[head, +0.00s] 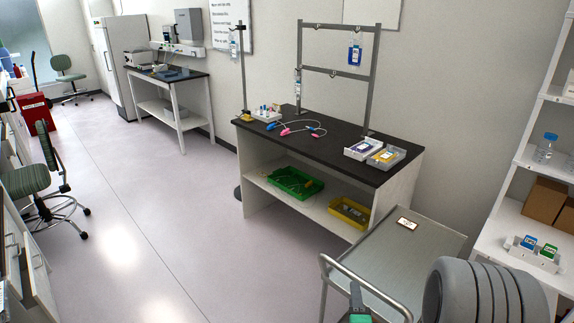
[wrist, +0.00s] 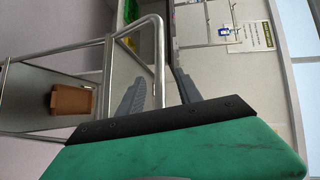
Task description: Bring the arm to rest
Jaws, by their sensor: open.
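My gripper (head: 356,292) shows at the bottom of the head view, beside the handle rail of a grey metal cart (head: 430,248). In the wrist view my gripper (wrist: 157,82) has its two grey fingers apart, with nothing held between them. The cart's bent handle rail (wrist: 160,60) passes close behind the fingers in that view; I cannot tell whether they touch. Part of my arm fills the lower right of the head view and hides part of the cart.
White shelves (head: 510,215) stand right. The floor at left-centre is clear.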

